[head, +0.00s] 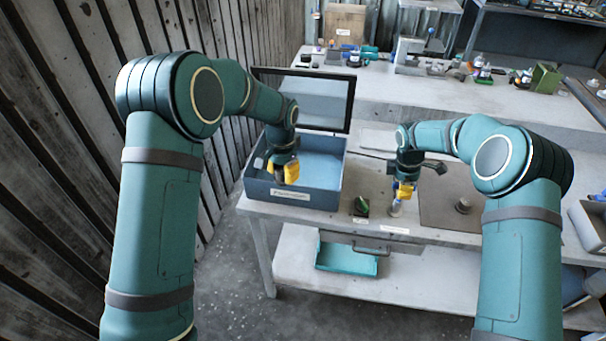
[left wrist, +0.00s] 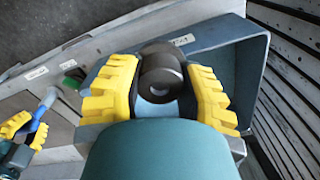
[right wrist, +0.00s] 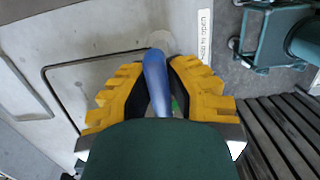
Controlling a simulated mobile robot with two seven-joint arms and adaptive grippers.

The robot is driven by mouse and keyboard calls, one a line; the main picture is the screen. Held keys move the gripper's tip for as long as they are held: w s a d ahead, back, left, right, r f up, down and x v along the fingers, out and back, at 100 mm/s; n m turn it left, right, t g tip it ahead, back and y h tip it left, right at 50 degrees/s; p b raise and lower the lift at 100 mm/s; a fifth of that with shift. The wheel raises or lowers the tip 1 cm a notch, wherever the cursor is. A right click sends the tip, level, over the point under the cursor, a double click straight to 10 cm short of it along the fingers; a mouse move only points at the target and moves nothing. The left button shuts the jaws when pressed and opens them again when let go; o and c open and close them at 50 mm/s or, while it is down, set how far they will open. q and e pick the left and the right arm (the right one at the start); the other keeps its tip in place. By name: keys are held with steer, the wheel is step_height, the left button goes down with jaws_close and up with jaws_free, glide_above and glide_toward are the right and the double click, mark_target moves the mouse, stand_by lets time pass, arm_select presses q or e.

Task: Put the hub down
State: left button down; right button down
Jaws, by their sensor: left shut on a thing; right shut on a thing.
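The hub (left wrist: 161,72) is a dark grey cylinder with a round bore. It sits between the yellow fingers of my left gripper (left wrist: 160,95), which is shut on it. In the head view my left gripper (head: 284,173) holds it over the front part of the open blue-grey bin (head: 308,198). My right gripper (head: 402,191) is shut on a blue-handled tool (right wrist: 154,82). The tool points down at the bench, its pale round end near the surface; I cannot tell whether it touches.
A small green part (head: 361,206) lies on the bench between bin and tool. A plank wall stands left.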

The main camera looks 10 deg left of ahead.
arm_select(q)
steer(key=w+a+f+m, duration=0.2)
steer(key=w+a+m, duration=0.2)
steer(key=w+m, duration=0.45)
steer(key=shift+m, duration=0.25)
steer(key=f, duration=1)
steer(key=shift+s+a, duration=0.25)
steer(key=shift+f, duration=0.1)
steer(key=c, duration=0.9)
jaws_free()
steer(key=shift+f, duration=0.1)
step_height(320, 180, up, 12)
steer(key=shift+r, duration=0.2)
